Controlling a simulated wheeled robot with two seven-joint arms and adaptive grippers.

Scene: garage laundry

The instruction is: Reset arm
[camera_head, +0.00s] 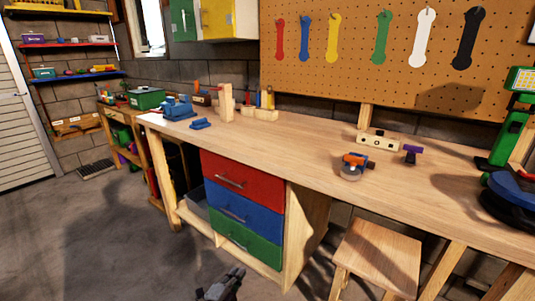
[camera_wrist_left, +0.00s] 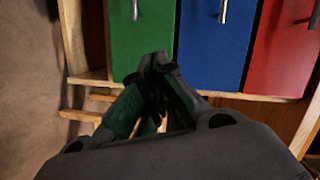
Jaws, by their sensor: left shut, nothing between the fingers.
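My left gripper (camera_head: 222,284) shows at the bottom of the head view, low in front of the drawer unit and well apart from it. In the left wrist view its fingers (camera_wrist_left: 158,62) are together with nothing between them. Behind them in that view are the green drawer (camera_wrist_left: 143,35), the blue drawer (camera_wrist_left: 212,45) and the red drawer (camera_wrist_left: 285,50), turned sideways. All the drawers look shut. My right gripper is not in view.
A long wooden workbench (camera_head: 300,144) runs across the head view, with an orange tool (camera_head: 355,161) and a blue vise (camera_head: 178,107) on it. A wooden stool (camera_head: 378,253) stands right of the drawers. The grey floor (camera_head: 110,235) at left is clear.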

